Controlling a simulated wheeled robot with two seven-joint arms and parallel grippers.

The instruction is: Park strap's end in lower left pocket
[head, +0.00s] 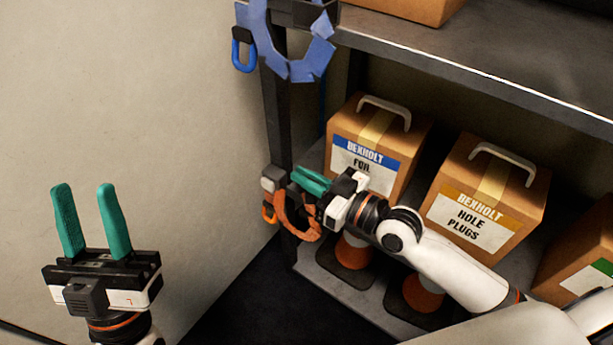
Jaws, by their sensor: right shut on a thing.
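An orange curved strap (291,222) hangs low beside the dark shelf post, curling under my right gripper. My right gripper (301,180) reaches in from the right, its teal fingers shut on the strap close to the post; the exact grip is partly hidden. A grey block (272,178) sits on the post just left of the fingertips, with a small orange loop (269,212) below it. I cannot tell whether the strap's end touches the block or which part is a pocket. My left gripper (84,187) is open and empty at the lower left, in front of the wall.
A blue segmented strap (298,68) and a blue loop (243,52) hang at the upper post. The wall side is clear.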

